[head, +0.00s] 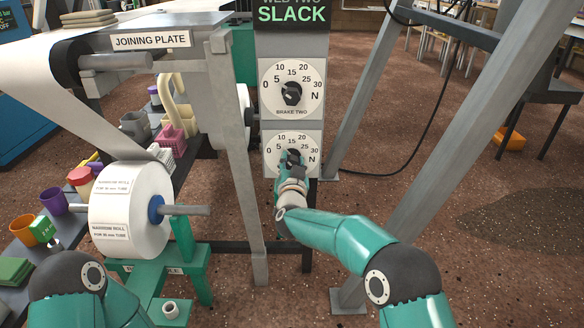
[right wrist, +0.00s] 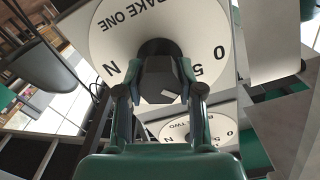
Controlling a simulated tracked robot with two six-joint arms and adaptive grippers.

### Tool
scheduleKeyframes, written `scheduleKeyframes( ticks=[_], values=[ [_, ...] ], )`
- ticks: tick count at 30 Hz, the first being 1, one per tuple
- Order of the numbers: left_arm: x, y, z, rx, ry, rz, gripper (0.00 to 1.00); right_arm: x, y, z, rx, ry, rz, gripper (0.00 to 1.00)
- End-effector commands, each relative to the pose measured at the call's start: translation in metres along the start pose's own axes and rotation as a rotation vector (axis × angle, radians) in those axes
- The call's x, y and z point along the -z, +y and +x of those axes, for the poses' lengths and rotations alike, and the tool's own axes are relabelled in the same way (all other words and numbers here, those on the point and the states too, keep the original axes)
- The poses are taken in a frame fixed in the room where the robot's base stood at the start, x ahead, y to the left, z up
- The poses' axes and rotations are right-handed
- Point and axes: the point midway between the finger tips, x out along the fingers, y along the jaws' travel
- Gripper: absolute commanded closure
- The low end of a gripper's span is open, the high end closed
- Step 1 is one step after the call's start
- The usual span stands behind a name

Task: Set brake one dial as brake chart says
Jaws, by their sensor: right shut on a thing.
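The brake one dial (head: 281,142) is the lower of two white dials on a grey post. My right gripper (head: 292,163) is shut on its black knob, which also shows between the fingers in the right wrist view (right wrist: 165,82). The dial face (right wrist: 205,30) appears upside down there, with BRAKE ONE, N, 0 and 5 readable. A small white mark shows on the knob. My fingers hide the other numbers there, and I cannot tell which number the knob points to. No brake chart is recognisable. My left gripper is not visible.
The brake two dial (head: 310,76) is just above, under a screen (head: 292,14) reading SLACK. Slanted grey frame legs (head: 358,90) stand to the right. A large white roll (head: 130,210) on a spindle, cups and blocks are at the left.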

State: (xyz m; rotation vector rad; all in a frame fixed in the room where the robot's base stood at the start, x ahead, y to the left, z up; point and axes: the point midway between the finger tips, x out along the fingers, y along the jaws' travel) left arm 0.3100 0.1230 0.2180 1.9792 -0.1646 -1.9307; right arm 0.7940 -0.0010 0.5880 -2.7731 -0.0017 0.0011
Motion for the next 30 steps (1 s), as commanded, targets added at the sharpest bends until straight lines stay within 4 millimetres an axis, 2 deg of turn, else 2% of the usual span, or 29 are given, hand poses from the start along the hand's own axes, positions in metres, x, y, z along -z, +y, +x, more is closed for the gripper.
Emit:
scheduleKeyframes(
  ticks=[3,12,28,29,30],
  values=[
    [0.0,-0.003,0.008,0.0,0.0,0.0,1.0,-0.002,0.003,0.0,-0.004,0.001,0.083,0.98],
    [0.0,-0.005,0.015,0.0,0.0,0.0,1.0,-0.001,0.004,0.0,-0.006,0.001,0.218,0.98],
    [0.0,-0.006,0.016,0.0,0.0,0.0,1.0,-0.001,0.005,0.001,-0.007,0.0,0.245,0.98],
    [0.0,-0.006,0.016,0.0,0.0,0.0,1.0,-0.001,0.005,0.001,-0.007,0.0,0.244,0.58],
    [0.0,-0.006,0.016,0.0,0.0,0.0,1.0,-0.001,0.004,0.001,-0.007,0.0,0.244,0.51]
  ],
)
